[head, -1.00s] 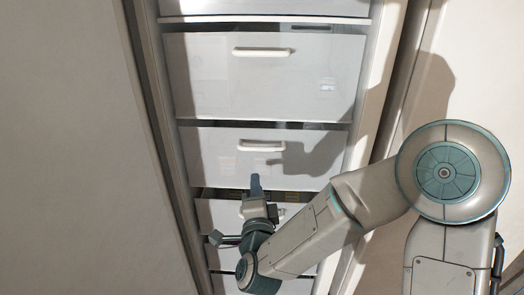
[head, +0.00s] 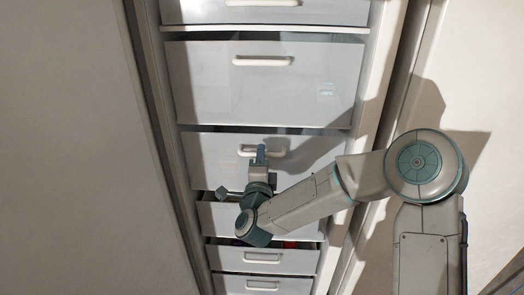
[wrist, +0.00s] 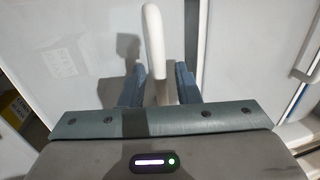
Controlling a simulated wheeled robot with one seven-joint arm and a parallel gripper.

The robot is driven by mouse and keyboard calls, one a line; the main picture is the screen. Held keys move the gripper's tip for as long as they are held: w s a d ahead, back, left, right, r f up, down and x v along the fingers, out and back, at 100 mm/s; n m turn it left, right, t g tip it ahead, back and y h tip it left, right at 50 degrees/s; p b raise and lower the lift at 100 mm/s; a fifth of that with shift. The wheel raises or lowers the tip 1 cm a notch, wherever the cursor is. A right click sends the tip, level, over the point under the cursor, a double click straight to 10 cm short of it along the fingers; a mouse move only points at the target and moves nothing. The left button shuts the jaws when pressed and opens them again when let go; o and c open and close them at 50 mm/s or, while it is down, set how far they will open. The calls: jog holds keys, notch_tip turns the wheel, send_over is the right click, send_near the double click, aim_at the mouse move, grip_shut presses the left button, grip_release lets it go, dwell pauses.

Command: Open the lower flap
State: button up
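Two large white front panels with bar handles show in the head view, an upper flap (head: 260,98) and a lower flap (head: 215,165). Both look shut. The white handle (head: 248,150) of the lower flap is partly covered by my gripper (head: 261,155), which is in front of it. In the wrist view the handle (wrist: 153,40) stands between the two blue fingers of my gripper (wrist: 160,88). The fingers are apart with a gap on each side of the handle, so my gripper is open around it. Contact with the handle is not visible.
Below the flap are smaller drawers with handles (head: 262,257); a dark gap (head: 290,243) among them shows coloured contents. Another drawer front (head: 263,12) is at the top. Broad pale panels stand at left (head: 65,150) and right. A yellow box (wrist: 14,107) shows in the wrist view.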

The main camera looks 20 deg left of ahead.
jog(key=shift+x, duration=0.8)
grip_shut()
jog(key=shift+d+f, duration=0.15)
